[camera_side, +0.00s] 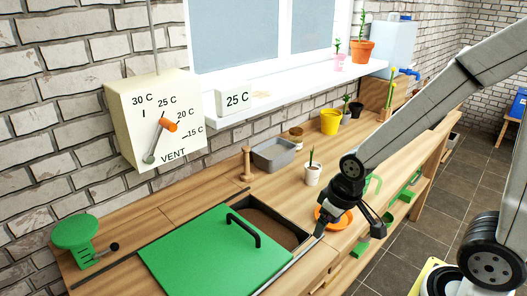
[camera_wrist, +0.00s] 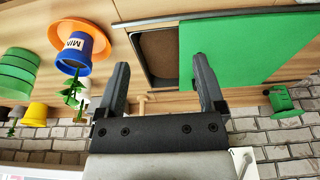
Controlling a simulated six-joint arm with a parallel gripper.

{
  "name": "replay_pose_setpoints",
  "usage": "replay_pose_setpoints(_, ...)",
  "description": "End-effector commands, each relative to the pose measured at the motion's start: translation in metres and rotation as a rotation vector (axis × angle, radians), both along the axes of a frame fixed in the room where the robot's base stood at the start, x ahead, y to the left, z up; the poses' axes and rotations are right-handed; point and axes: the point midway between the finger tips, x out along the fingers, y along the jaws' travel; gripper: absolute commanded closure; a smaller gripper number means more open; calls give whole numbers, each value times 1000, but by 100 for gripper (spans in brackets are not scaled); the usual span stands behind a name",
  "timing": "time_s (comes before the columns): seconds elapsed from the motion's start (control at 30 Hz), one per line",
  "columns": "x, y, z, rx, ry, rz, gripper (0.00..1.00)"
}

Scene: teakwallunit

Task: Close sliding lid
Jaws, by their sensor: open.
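The green sliding lid (camera_side: 213,254) lies flat on the wooden bench with a black bar handle (camera_side: 243,230) near its right end. The bin (camera_side: 268,226) with brown soil is partly uncovered to the right of the lid. In the wrist view, the green lid (camera_wrist: 245,52) is at right and the uncovered bin (camera_wrist: 160,55) lies beyond my fingers. My gripper (camera_side: 351,229) is open and empty, to the right of the bin and lid handle. Its two spread fingers also show in the wrist view (camera_wrist: 160,64).
An orange saucer (camera_side: 327,215) lies just behind my gripper; in the wrist view it carries a blue pot (camera_wrist: 75,45). A white pot (camera_side: 312,174), grey tray (camera_side: 275,153) and wooden peg (camera_side: 247,165) stand behind the bin. A green stand (camera_side: 77,238) is left of the lid.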

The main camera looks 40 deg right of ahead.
Motion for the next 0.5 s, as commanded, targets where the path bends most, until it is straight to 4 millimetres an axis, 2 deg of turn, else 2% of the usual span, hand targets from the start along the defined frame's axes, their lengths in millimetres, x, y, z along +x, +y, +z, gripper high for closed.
replay_pose_setpoints(0.03,1,0,0,-1,0,3,32)
replay_pose_setpoints(0.2,10,4,2,-13,11,55,86)
replay_pose_setpoints(0.23,13,5,3,-17,15,73,95)
replay_pose_setpoints(0.27,17,7,3,-22,21,93,100)
replay_pose_setpoints(0.5,61,28,10,-88,81,360,100)
